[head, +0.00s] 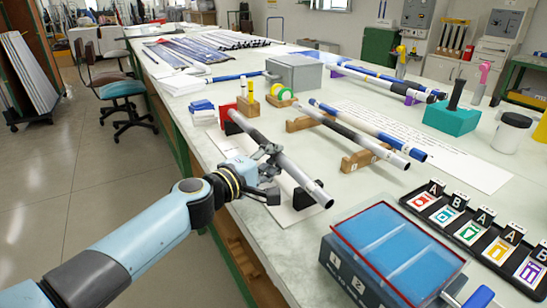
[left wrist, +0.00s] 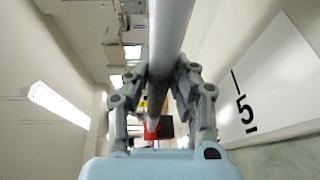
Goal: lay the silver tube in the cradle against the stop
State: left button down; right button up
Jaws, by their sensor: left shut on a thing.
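The silver tube (head: 291,170) slants across the front left of the table, its near end open. In the left wrist view the silver tube (left wrist: 170,35) runs lengthwise between the fingers. My left gripper (head: 268,158) is shut on its middle; its fingers also show around it in the left wrist view (left wrist: 160,85). The cradle has black supports (head: 304,198) on a white board, one near each tube end. The red stop (head: 224,115) stands at the far end, close to the tube's far end. I cannot tell whether tube and supports or stop touch. My right gripper is not in view.
Other tubes (head: 345,131) lie on wooden supports (head: 358,160) to the right. A blue bin with a red rim (head: 345,248) stands in front, beside a black tray of lettered cards (head: 462,232). A grey box (head: 293,72) stands behind. The table's left edge is close.

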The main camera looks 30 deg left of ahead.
pick_arm(q)
jog(key=shift+w+a, duration=0.25)
jog(key=shift+a, duration=0.2)
dwell(0.5)
jog(key=c, duration=1.1)
grip_release()
jog(key=shift+o, duration=0.2)
jog(key=s, duration=0.5)
jog(key=s+a, duration=0.1)
jog(key=s, duration=0.1)
jog(key=shift+s+a+r, duration=0.1)
jog(key=shift+s+r, duration=0.15)
